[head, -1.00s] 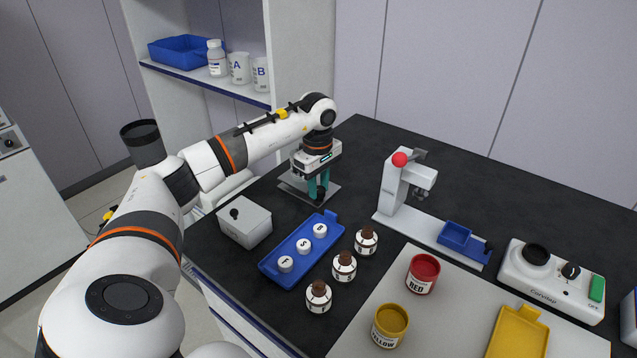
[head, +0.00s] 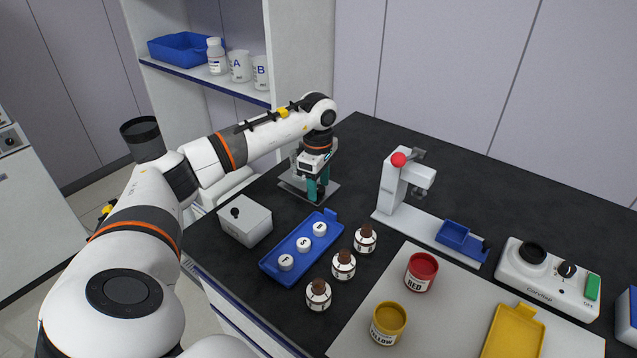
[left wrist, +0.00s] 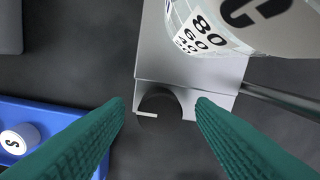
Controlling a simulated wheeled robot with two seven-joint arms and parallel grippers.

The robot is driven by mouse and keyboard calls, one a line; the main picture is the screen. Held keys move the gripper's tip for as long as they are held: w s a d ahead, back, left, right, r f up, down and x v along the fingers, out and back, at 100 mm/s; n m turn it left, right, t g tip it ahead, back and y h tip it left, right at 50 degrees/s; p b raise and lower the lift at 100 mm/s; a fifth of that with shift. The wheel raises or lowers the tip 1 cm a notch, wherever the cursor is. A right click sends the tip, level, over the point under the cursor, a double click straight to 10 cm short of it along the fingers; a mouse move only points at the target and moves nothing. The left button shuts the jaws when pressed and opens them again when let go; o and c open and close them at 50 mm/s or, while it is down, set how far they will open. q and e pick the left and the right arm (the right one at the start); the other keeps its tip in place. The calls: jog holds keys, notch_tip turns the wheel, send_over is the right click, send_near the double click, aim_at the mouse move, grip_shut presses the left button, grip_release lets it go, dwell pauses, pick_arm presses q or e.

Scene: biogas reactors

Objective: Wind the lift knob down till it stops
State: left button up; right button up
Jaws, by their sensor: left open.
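The lift knob (left wrist: 165,104) is a dark round knob with a short white mark, at the front edge of a grey metal plate in the left wrist view. My left gripper (head: 318,190) points down at the lift in the head view; its green fingers (left wrist: 160,106) are open, one on each side of the knob. I cannot tell whether they touch it. The lift's grey plate (head: 293,187) shows beside the gripper, and the arm hides the rest. A beaker (left wrist: 215,25) with a C and graduations stands over the plate. My right gripper is not in view.
A grey box (head: 255,222) and a blue tray (head: 272,265) with lettered white pieces are near the lift. A white stand (head: 390,190) is farther right. Black bench is clear between lift and stand.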

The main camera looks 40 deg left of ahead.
aim_at(318, 189)
pick_arm(q)
jog(key=shift+r, duration=0.1)
notch_tip(318, 189, up, 12)
jog(key=shift+s, duration=0.15)
dwell(0.6)
